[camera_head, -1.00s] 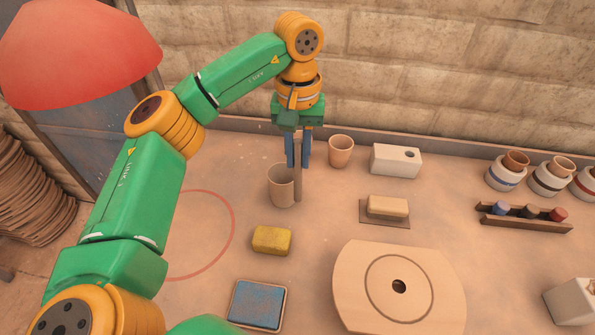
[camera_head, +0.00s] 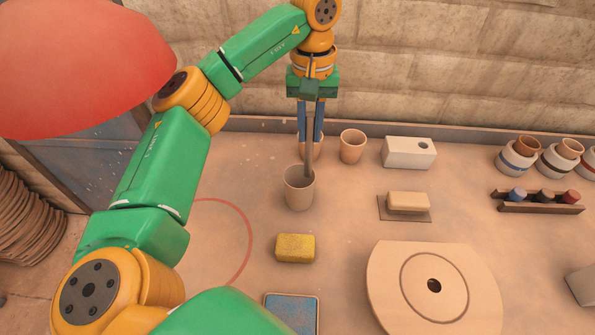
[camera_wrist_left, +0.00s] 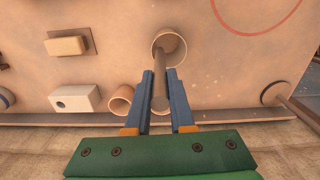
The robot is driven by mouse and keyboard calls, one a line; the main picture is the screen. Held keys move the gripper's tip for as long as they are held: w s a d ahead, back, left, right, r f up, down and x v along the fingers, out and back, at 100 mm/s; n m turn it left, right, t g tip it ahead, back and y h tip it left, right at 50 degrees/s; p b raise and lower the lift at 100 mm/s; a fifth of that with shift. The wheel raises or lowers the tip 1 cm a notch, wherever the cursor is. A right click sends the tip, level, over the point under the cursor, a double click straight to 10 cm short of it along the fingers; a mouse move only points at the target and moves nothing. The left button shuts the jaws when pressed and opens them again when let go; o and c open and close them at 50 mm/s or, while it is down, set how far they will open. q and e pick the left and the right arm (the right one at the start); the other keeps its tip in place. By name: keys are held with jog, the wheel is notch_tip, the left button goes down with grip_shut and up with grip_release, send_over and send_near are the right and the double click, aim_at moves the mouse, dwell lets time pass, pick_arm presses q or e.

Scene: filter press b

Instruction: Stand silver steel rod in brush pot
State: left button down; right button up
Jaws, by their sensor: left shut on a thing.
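The brush pot (camera_head: 298,195) is a plain tan cylinder standing upright on the table; it also shows in the wrist view (camera_wrist_left: 178,42). My left gripper (camera_head: 310,138) is above and just behind the pot, its blue fingers shut on the silver steel rod (camera_head: 309,158). The rod hangs nearly upright, slightly tilted. Its lower end lies across the pot's mouth in the head view. In the wrist view the rod (camera_wrist_left: 160,92) points into the round opening. How deep the tip sits, if inside at all, I cannot tell. My right gripper is not in view.
A small cup (camera_head: 352,147) and a white block with a hole (camera_head: 409,153) stand right of the gripper. A yellow sponge (camera_head: 295,248) lies in front of the pot. A soap-like block (camera_head: 408,202), a round-marked board (camera_head: 433,315) and a blue pad (camera_head: 292,313) lie nearby.

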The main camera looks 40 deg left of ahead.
pick_arm(q)
notch_tip(320, 180, down, 10)
jog(key=a, duration=0.2)
jog(key=shift+s+n, duration=0.3)
jog(key=shift+n, duration=0.1)
jog(key=shift+f+b, duration=0.2)
jog(key=shift+b, duration=0.15)
jog(key=c, duration=0.8)
grip_release()
jog(key=shift+r, duration=0.15)
